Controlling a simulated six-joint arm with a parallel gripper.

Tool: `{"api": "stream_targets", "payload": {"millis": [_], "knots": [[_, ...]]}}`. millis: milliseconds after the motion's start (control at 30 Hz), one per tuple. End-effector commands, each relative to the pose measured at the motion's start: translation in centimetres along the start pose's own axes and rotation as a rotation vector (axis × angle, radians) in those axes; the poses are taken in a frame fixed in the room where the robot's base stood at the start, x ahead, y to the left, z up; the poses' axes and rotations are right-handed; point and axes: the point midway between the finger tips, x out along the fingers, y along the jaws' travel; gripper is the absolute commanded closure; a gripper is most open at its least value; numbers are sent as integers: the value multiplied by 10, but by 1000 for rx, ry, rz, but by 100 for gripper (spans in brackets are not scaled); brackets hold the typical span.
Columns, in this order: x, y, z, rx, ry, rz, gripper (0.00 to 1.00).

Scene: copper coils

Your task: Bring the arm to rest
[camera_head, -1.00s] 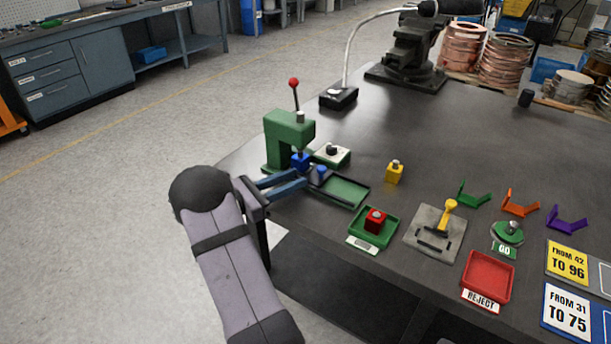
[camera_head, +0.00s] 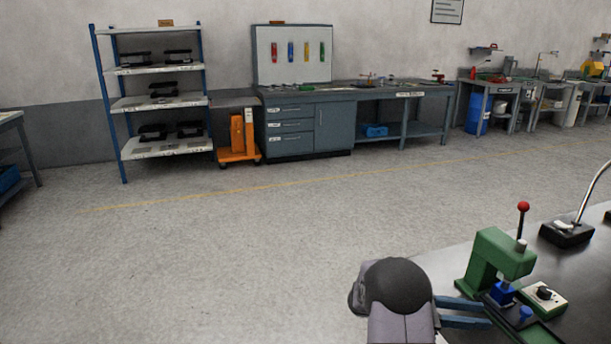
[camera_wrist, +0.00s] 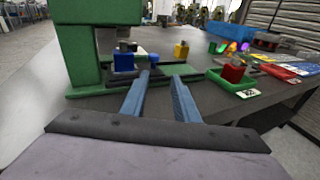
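My gripper (camera_head: 487,315) is at the bench's near left corner, beside the green press with a red-knobbed lever (camera_head: 497,262). In the wrist view its two blue fingers (camera_wrist: 162,78) are apart with nothing between them. A blue block (camera_head: 502,293) is under the press ram, just beyond the fingertips; it also shows in the wrist view (camera_wrist: 124,62). The wrist view also shows a yellow block (camera_wrist: 181,51) on the bench and a red block (camera_wrist: 233,73) in a green tray (camera_wrist: 214,75). I cannot tell whether a fingertip touches the press.
A control box with a black knob (camera_head: 543,297) stands right of the press, with a black lamp base (camera_head: 566,234) behind. The floor (camera_head: 230,260) left of the bench is clear. Shelves (camera_head: 160,105) and a cabinet bench (camera_head: 335,130) stand far off by the wall.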

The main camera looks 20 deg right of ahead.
Motion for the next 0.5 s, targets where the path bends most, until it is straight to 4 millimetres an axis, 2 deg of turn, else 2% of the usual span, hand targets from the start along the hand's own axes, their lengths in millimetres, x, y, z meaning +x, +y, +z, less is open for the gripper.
{"api": "stream_targets", "payload": {"millis": [33, 167, 267, 500], "knots": [[-10, -8, 12, 29, 54, -13, 72], [-43, -44, 18, 133, 252, -80, 72], [-80, -78, 21, 242, 438, -157, 72], [-193, -161, 30, 533, 869, -420, 72]]}}
